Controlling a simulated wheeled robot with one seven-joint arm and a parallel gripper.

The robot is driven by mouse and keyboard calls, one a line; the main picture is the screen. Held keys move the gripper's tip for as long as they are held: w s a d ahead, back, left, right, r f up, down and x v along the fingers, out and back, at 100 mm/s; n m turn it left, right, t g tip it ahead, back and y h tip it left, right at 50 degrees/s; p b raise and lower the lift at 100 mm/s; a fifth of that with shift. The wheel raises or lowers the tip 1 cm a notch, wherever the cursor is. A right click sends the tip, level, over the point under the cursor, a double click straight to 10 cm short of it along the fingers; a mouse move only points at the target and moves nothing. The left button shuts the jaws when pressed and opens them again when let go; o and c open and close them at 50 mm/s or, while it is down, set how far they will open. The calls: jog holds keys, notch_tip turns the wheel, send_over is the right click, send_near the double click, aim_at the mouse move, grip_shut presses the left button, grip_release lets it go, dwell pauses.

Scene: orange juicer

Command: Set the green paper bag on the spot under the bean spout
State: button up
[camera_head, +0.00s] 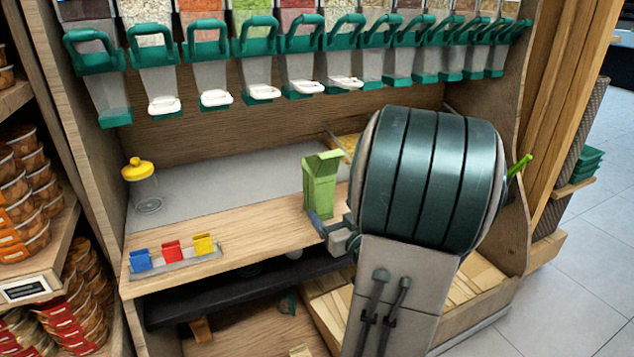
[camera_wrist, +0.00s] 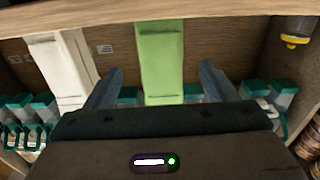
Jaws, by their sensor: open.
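The green paper bag (camera_head: 320,188) stands upright on the wooden counter, just left of my arm. My gripper (camera_head: 325,228) is low at the bag's near side, with its fingers open. In the wrist view the green bag (camera_wrist: 162,62) lies between the two spread fingers of my gripper (camera_wrist: 161,75), with a gap on each side. A row of dispenser spouts (camera_head: 263,91) with green handles hangs above the grey back strip of the counter. I cannot tell which spout holds the beans. My arm hides part of the counter's right side.
A jar with a yellow lid (camera_head: 140,185) stands at the left. Blue, red and yellow clips (camera_head: 172,251) sit in a tray on the front left. The grey strip (camera_head: 235,180) is clear under the left spouts.

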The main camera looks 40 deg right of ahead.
aim_at(319, 195)
jog(key=shift+b+x, duration=0.4)
jog(key=shift+x, duration=0.8)
jog(key=shift+f+b+x, duration=0.2)
jog(key=shift+b+x, duration=0.65)
jog(key=shift+x, duration=2.05)
jog(key=c, duration=1.1)
jog(key=shift+r, duration=0.1)
notch_tip(319, 195, up, 10)
jog(key=p, duration=0.4)
